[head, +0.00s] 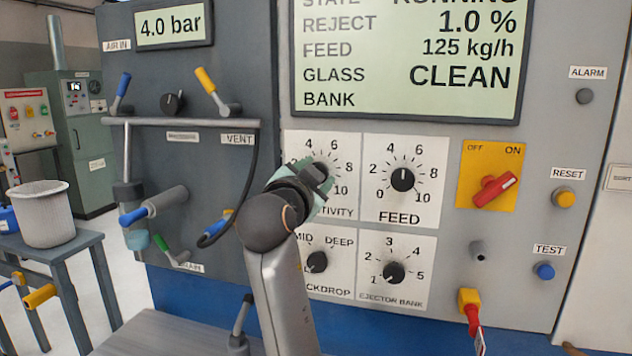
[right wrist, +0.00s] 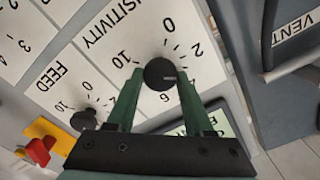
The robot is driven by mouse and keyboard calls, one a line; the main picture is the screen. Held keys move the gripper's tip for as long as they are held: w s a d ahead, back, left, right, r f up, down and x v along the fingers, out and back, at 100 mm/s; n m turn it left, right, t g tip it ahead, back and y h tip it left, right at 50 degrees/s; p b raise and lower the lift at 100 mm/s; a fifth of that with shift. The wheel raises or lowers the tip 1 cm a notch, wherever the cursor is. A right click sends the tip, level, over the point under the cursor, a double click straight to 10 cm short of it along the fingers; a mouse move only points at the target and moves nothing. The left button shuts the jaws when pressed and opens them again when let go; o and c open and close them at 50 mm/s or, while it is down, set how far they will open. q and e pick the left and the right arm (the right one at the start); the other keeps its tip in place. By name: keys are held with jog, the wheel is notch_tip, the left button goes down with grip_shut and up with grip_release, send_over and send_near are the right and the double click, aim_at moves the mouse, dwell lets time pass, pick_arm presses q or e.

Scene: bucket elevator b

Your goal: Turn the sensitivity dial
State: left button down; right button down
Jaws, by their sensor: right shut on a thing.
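The sensitivity dial (right wrist: 160,74) is a round black knob on a white scale plate marked 0 to 10. In the head view my right gripper (head: 318,177) covers most of the dial and the left part of its label. In the right wrist view the green fingers of this gripper (right wrist: 160,85) stand on either side of the knob and are shut on it. I cannot tell which number the dial points at. My left gripper is not in view.
The feed dial (head: 402,179) is close on the right. The backdrop dial (head: 317,262) and ejector bank dial (head: 394,272) sit below. A red switch (head: 494,190) is further right. A black hose (head: 250,190) hangs left of my right gripper. The display (head: 408,60) is above.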

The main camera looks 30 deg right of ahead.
jog(key=shift+c, duration=1.6)
grip_release()
